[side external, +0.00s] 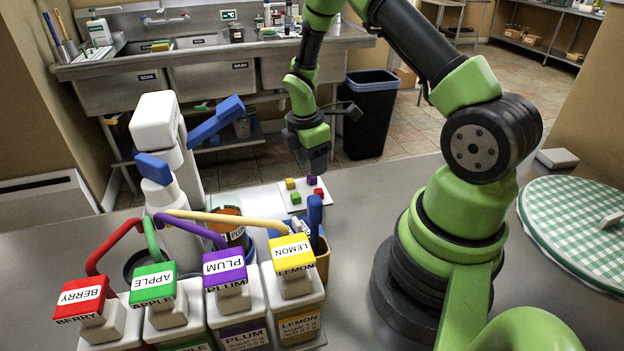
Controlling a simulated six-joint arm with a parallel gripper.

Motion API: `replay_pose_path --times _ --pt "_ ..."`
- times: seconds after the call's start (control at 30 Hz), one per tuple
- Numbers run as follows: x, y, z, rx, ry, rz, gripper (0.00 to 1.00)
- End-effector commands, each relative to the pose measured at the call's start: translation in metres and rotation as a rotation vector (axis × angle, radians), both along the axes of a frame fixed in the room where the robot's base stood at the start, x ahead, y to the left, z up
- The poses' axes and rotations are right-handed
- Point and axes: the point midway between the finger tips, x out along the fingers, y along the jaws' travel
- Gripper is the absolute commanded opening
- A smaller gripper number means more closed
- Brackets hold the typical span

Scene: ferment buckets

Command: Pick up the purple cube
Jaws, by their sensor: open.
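The purple cube (312,180) sits at the back right of a small white board (282,197) on the metal counter. A yellow cube (290,184), a red cube (318,193) and a green cube (296,198) share the board. My gripper (316,168) is open and points down just above the purple cube in the side view. The gap between fingers and cube is too small to judge, and the fingers are dark and hard to make out.
Pump bottles labelled berry, apple, plum and lemon (292,252) stand at the front left. A white and blue jointed device (156,125) stands behind them. A blue-handled tool in a tan container (316,240) stands close in front of the board. A checked cloth cover (575,225) lies right.

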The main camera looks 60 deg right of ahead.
Motion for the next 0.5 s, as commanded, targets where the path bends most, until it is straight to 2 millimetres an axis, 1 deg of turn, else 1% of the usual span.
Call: replay_pose_path --times 0.03,0.1,0.2,0.3,0.5 --pt "0.0 0.001 -0.01 0.002 0.005 0.0 0.5" --pt "0.0 0.003 -0.021 0.003 0.004 0.0 0.5" --pt "-0.001 0.0 -0.033 0.002 0.002 -0.001 0.5" --pt "-0.001 0.0 -0.039 0.002 0.0 -0.001 0.5" --pt "-0.001 0.0 -0.039 0.002 -0.001 -0.002 0.5"
